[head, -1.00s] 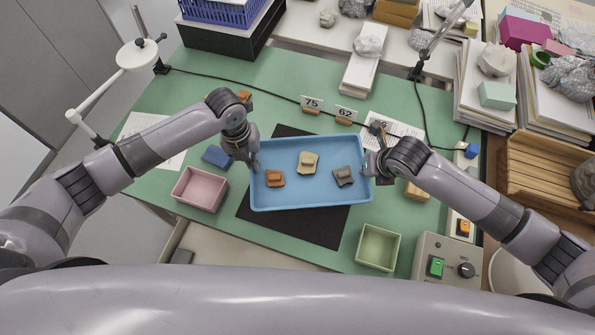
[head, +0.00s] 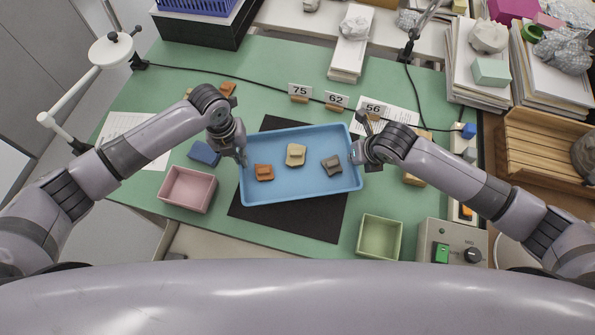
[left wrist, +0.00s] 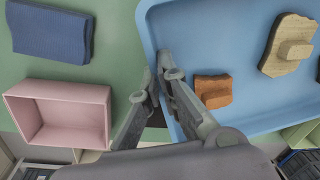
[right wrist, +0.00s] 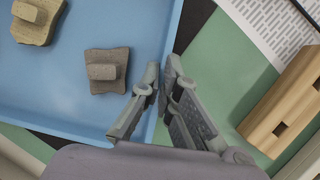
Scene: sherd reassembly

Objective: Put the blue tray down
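The blue tray (head: 300,192) lies level over the dark mat in the head view, with three sherds in it: orange (head: 264,172), beige (head: 296,154) and grey-brown (head: 332,166). My left gripper (head: 241,160) is at its left rim. In the left wrist view, those fingers (left wrist: 160,78) close on the tray's wall, one inside and one outside. My right gripper (head: 356,152) is at the right rim; its fingers (right wrist: 163,78) pinch that wall in the right wrist view. I cannot tell whether the tray's underside touches the mat.
The dark mat (head: 318,226) shows around the tray on the green table. A green box (head: 380,237) is in front at right. Number cards, including card 75 (head: 299,91), stand behind.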

